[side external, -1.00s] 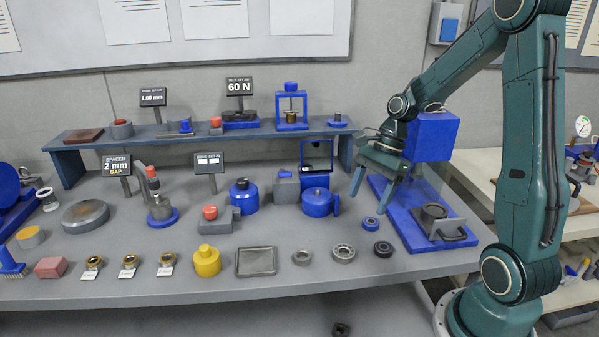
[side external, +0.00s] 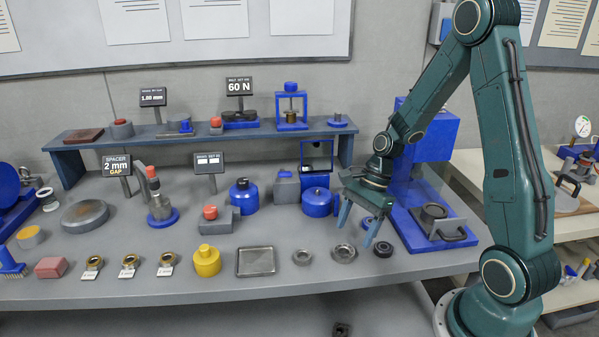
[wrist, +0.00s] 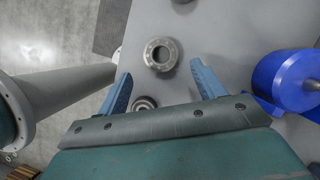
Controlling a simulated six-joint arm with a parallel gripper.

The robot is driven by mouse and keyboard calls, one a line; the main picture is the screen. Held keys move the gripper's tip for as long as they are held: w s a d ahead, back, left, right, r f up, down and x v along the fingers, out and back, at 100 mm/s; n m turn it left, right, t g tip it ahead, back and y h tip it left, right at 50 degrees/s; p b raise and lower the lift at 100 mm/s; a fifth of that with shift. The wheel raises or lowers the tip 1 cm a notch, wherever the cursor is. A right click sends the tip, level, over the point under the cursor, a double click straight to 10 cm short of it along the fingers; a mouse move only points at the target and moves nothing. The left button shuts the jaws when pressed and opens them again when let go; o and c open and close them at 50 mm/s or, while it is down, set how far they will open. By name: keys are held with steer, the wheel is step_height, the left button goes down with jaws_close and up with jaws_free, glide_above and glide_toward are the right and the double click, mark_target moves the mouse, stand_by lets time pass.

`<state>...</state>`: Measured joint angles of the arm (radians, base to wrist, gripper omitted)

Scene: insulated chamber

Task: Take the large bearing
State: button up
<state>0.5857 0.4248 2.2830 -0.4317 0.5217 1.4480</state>
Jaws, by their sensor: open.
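The large bearing (side external: 344,253) is a steel ring lying flat near the table's front edge, the larger of the rings in that row. In the wrist view the large bearing (wrist: 161,54) lies just beyond and roughly between my fingertips, fully visible. My gripper (side external: 355,235) is open and empty, its fingers pointing down above the table, close to the large bearing and apart from it. In the wrist view my gripper (wrist: 160,70) has both blue fingers spread wide.
A dark smaller bearing (side external: 383,249) lies right of the large one; in the wrist view it (wrist: 143,104) is partly hidden by my gripper. A smaller ring (side external: 302,257) lies to the left. A blue pot (side external: 317,202) and blue press base (side external: 405,228) stand behind. A tray (side external: 256,262) lies further left.

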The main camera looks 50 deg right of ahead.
mark_target(346, 255)
steer(key=shift+x, duration=2.55)
steer(key=shift+w, duration=0.1)
steer(key=shift+c, duration=0.2)
steer(key=shift+r, duration=0.1)
steer(key=c, duration=1.1)
